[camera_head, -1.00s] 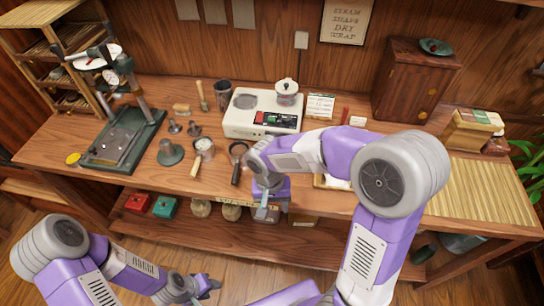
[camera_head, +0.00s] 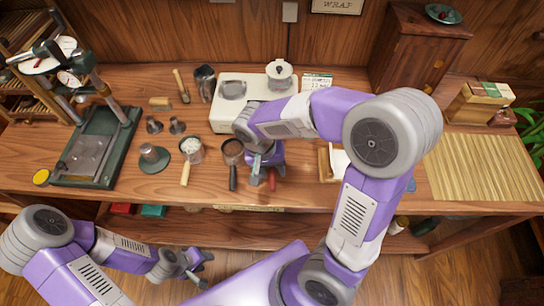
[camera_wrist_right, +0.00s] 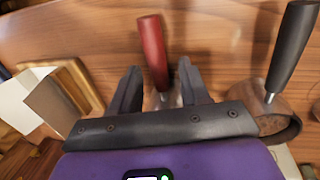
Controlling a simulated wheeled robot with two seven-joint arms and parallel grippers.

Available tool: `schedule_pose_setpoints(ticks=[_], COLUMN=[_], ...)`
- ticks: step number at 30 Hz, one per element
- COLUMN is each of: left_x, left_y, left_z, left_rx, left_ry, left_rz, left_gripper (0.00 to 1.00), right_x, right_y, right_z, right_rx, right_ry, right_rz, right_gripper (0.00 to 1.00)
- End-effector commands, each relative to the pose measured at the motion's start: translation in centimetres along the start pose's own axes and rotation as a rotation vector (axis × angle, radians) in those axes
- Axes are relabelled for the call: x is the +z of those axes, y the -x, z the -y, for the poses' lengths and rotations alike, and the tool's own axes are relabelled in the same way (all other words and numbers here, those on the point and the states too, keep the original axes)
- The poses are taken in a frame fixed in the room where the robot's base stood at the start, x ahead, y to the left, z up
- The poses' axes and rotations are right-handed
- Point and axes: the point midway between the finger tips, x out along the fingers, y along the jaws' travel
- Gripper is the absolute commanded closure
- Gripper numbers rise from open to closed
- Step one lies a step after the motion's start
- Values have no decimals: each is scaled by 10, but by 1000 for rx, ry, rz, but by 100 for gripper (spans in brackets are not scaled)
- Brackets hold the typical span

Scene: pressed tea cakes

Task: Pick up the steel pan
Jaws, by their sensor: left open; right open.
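My right gripper (camera_head: 262,172) is open and low over the table front. In the right wrist view its fingers (camera_wrist_right: 159,72) stand on either side of a red handle (camera_wrist_right: 152,50), with a gap on both sides. The handle (camera_head: 272,183) runs to a pale metal part, mostly hidden by the gripper; I cannot tell whether this is the steel pan. Beside it is a brownish pan (camera_head: 232,147) with a black handle, also in the right wrist view (camera_wrist_right: 268,108). Left of that is a metal pan (camera_head: 191,157) with white contents and a wooden handle. My left gripper (camera_head: 198,272) is open, before the table.
A white appliance (camera_head: 228,112) stands behind my right gripper, with a lidded pot (camera_head: 279,72) on it. A green-based press (camera_head: 62,175) is at the left. A wooden tray (camera_head: 324,163) with paper lies right of the gripper, and a bamboo mat (camera_head: 475,175) further right.

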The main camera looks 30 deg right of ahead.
Motion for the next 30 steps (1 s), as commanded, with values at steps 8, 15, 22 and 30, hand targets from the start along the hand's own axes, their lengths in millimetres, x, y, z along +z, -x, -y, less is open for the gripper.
schedule_pose_setpoints(ticks=[8,15,22,30], left_x=[0,0,0,0], left_y=[-4,-4,-4,-3], left_z=[1,1,1,1], left_rx=[0,0,0,0], left_ry=[0,0,0,0], left_rz=[0,-1,-1,-1], left_gripper=[57,57,57,57], right_x=[0,0,0,0], right_y=[-12,-12,-12,-9], right_z=[0,0,0,0], right_rx=[0,0,0,-1], right_ry=[1,1,1,1], right_rz=[0,0,0,-2], right_gripper=[54,77,100,100])
